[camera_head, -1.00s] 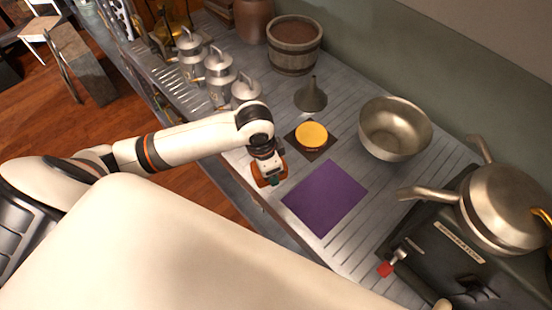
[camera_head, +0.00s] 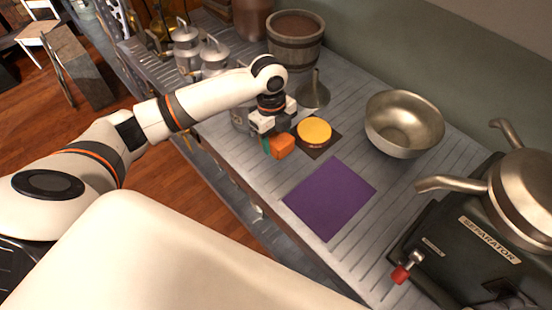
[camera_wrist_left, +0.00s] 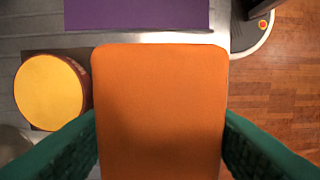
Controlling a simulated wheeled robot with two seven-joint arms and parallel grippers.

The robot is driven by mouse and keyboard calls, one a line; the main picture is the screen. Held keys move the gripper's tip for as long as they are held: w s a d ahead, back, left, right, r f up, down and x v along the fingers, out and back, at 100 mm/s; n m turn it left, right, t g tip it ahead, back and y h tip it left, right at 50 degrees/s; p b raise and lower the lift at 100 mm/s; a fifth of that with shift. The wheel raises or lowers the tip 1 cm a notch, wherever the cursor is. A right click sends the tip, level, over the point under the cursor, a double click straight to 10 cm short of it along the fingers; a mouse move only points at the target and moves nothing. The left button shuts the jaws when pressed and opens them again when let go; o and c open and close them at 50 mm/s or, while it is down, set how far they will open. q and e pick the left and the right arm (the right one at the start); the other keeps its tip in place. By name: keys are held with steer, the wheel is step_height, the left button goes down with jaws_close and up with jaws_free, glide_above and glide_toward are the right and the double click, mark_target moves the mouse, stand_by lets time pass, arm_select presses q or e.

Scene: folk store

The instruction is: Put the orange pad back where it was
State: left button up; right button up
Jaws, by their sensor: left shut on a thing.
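The orange pad (camera_head: 282,147) is held in my left gripper (camera_head: 268,147), above the counter's front edge, to the left of the purple mat. In the left wrist view the orange pad (camera_wrist_left: 160,110) fills the middle, with a green finger on each side of it. The purple mat (camera_head: 330,197) lies flat on the counter; its edge also shows in the left wrist view (camera_wrist_left: 136,14). A yellow-topped round thing (camera_head: 314,130) sits on a dark square mat (camera_head: 328,148), just right of the gripper. My right gripper is not in view.
A grey funnel (camera_head: 314,94) and a metal bowl (camera_head: 403,123) stand behind. A separator (camera_head: 490,240) stands at the right. Metal cans (camera_head: 214,57) and a wooden tub (camera_head: 295,40) stand farther back. Wooden floor (camera_head: 140,190) lies below the counter's front edge.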

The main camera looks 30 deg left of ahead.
mark_target(276, 163)
arm_select(q)
step_height(276, 163, down, 7)
steer(key=shift+f, duration=0.15)
steer(key=shift+f, duration=0.15)
steer(key=o, duration=0.9)
steer(key=r, duration=0.4)
steer(key=a+r, duration=0.1)
steer(key=r, duration=0.7)
steer(key=shift+w+a+r, duration=0.15)
steer(key=shift+w, duration=0.05)
